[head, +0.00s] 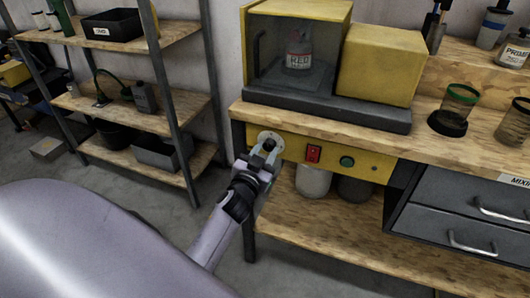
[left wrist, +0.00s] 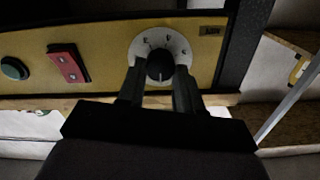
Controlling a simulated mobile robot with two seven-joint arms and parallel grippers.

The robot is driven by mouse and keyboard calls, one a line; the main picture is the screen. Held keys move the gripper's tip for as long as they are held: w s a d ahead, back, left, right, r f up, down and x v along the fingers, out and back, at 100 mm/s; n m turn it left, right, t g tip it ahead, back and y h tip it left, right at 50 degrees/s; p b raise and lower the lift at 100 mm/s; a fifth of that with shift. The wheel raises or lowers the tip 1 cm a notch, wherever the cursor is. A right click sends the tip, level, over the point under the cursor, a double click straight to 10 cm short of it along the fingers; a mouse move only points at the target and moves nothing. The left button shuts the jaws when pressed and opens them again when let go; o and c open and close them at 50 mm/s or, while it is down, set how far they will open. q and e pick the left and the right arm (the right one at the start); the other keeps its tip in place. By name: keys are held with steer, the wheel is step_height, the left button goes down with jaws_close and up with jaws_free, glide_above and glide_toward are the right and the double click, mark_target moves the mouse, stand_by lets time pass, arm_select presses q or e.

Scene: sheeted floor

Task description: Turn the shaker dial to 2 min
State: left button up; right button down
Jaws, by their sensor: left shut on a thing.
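The shaker dial is a black knob on a round white scale plate (head: 263,136), at the left end of the yellow control panel under the bench top. The left wrist view shows the black knob (left wrist: 160,66) and its scale, with marks too small to read surely. My left gripper (head: 268,152) is at the dial, its fingers on either side of the knob and shut on it. The shaker (head: 328,105) stands on the bench above, with a bottle (head: 299,50) inside its clear-fronted box. My right gripper is not in view.
A red switch (head: 314,154) and a green button (head: 347,161) sit right of the dial on the panel. Grey drawers (head: 460,225) are further right. Jars (head: 313,180) stand on the shelf below. A metal shelf rack (head: 150,120) stands at the left.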

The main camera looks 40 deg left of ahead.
arm_select(q)
steer(key=shift+m, duration=0.4)
steer(key=m, duration=0.3)
steer(key=shift+m+b, duration=0.3)
steer(key=m, duration=0.2)
steer(key=shift+m, duration=0.3)
steer(key=m, duration=0.3)
steer(key=shift+m+b, duration=0.3)
steer(key=shift+m, duration=0.1)
steer(key=m, duration=0.4)
steer(key=shift+m, duration=2.5)
steer(key=shift+r, duration=0.1)
steer(key=o, duration=1)
steer(key=shift+w, duration=0.1)
steer(key=shift+o, duration=0.2)
